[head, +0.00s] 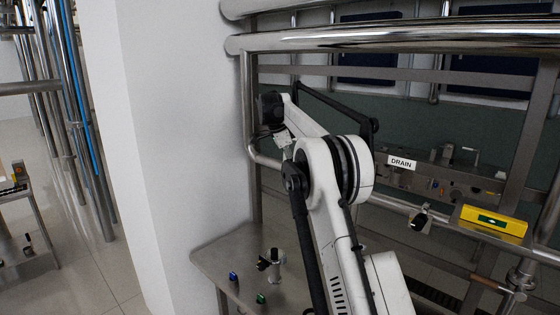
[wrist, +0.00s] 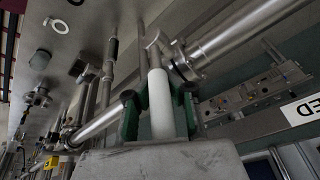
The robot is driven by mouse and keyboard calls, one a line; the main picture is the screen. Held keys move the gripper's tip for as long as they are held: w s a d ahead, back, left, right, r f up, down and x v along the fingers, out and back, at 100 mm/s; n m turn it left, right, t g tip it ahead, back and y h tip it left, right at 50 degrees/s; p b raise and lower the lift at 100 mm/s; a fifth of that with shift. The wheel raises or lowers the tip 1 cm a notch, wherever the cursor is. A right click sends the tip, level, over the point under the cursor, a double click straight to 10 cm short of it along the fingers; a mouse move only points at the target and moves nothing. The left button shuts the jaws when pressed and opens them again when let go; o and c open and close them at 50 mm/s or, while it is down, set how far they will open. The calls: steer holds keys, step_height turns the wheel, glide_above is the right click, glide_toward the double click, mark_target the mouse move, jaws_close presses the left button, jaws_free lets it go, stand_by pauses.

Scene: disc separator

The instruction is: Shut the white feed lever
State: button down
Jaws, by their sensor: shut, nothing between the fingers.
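The white feed lever (wrist: 159,105) shows as a white rod in the middle of the wrist view, joined at its upper end to a metal stem by a pipe fitting. My gripper (wrist: 158,88) has its green fingers close about the lever in the picture, one to each side. It is shut with nothing held. I cannot tell whether a finger touches the lever. In the head view my arm reaches up to the pipe frame, and neither the fingers nor the lever can be made out there.
Pipes and valves crowd the left side. In the head view, a DRAIN label (head: 402,162) and a yellow box (head: 493,221) are on the right; a white wall (head: 175,120) stands at left.

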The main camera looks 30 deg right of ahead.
steer(key=c, duration=2.5)
jaws_free()
steer(key=shift+w+a+f+g, duration=0.1)
steer(key=shift+w+a+g, duration=0.15)
steer(key=shift+a, duration=0.25)
steer(key=o, duration=0.8)
steer(key=shift+a, duration=0.35)
steer(key=shift+o, duration=0.3)
steer(key=shift+s+d, duration=0.1)
steer(key=shift+d, duration=0.25)
steer(key=v, duration=0.7)
steer(key=shift+a+r, duration=0.2)
steer(key=shift+r, duration=0.05)
